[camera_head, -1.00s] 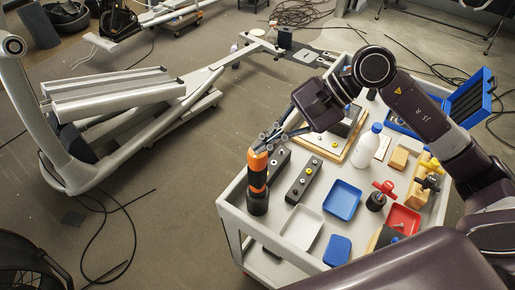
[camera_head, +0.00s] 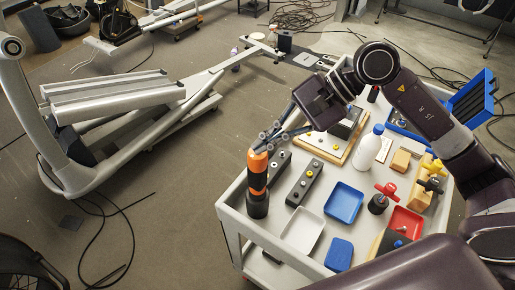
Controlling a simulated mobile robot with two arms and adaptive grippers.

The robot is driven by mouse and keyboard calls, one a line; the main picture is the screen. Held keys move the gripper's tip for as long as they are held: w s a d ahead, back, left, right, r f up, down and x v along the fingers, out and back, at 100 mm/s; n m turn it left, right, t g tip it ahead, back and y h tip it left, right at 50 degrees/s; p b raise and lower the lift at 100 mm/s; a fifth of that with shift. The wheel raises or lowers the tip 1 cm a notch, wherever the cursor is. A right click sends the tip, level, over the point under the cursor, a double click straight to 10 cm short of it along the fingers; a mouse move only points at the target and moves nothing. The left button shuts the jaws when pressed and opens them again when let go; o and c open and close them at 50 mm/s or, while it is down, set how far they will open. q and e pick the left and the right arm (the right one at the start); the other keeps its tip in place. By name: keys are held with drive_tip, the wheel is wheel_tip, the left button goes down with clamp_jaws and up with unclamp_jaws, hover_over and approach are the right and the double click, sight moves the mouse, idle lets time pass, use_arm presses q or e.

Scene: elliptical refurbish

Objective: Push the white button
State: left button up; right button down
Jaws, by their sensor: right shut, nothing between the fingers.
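A dark box (camera_head: 278,167) stands near the left edge of the white trolley, with a small white button (camera_head: 274,165) on its top. A second dark box (camera_head: 304,184) beside it carries a yellow button (camera_head: 309,173) and other small buttons. My right gripper (camera_head: 259,147) is shut and empty. In the picture its fingertips lie just above the top of an orange and black tool (camera_head: 257,178), up and to the left of the white button. I cannot tell whether they touch the tool. My left gripper is not in view.
The trolley (camera_head: 231,227) also holds a blue tray (camera_head: 343,203), a white tray (camera_head: 302,231), a white bottle (camera_head: 367,150) and a red-handled valve (camera_head: 381,197). A wooden-edged panel (camera_head: 336,153) lies behind the boxes. Open floor (camera_head: 160,215) lies to the left.

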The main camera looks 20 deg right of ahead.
drive_tip(key=shift+r+p, duration=1.05)
drive_tip(key=shift+r, duration=2)
